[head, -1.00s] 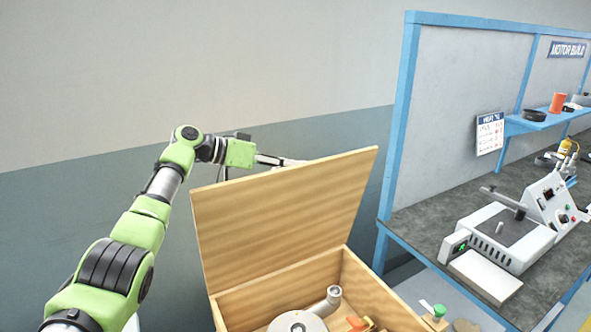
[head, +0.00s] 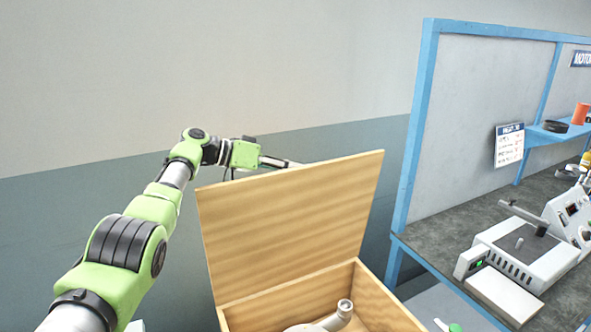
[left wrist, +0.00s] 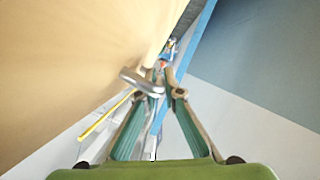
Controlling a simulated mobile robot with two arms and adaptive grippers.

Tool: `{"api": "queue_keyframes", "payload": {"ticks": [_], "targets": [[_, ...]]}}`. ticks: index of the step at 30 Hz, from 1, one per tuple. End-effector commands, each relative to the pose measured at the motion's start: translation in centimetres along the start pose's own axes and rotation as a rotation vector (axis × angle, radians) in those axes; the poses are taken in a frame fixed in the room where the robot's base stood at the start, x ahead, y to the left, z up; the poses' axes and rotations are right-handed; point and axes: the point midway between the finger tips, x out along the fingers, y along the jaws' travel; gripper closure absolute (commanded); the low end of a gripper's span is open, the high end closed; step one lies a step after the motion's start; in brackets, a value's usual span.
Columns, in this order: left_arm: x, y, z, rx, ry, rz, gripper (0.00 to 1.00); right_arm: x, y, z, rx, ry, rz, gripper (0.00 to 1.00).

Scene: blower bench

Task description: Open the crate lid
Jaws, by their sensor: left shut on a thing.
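The wooden crate (head: 376,300) is at the bottom middle of the head view. Its lid (head: 290,225) stands up, hinged at the crate's back edge, so the crate is open. In the left wrist view the lid (left wrist: 70,60) fills the left side, with a metal handle (left wrist: 142,82) on its face. My left gripper (left wrist: 163,76) is shut on the handle, its fingers closing together there. In the head view my left gripper is behind the lid's top edge, its fingertips mostly hidden. My right gripper is not in view.
A pale grey round part with a pipe (head: 340,314) lies inside the crate. A blue-framed bench (head: 430,250) with a white machine (head: 510,255) stands to the right. A plain wall (head: 200,80) is behind the lid.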

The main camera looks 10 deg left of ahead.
Motion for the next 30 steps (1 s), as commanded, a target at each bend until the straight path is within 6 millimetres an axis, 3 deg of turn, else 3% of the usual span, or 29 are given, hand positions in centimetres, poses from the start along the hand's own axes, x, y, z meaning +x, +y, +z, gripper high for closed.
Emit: {"api": "queue_keyframes", "payload": {"ticks": [3,5,19,23,30], "targets": [[0.1,-0.2,0.3,-0.003,-0.006,-0.003,1.00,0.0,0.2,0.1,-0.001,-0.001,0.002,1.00],[0.1,-0.2,0.3,-0.003,-0.006,-0.003,0.85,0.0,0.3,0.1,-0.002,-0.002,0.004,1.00],[-0.8,-0.1,0.1,-0.001,-0.001,0.000,0.85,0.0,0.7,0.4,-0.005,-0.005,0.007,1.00],[-2.5,-0.2,0.2,0.001,-0.001,-0.002,0.85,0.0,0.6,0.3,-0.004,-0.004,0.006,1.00],[-7.8,-0.3,0.2,-0.002,-0.002,-0.004,0.85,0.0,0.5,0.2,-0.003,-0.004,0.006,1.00]]}}
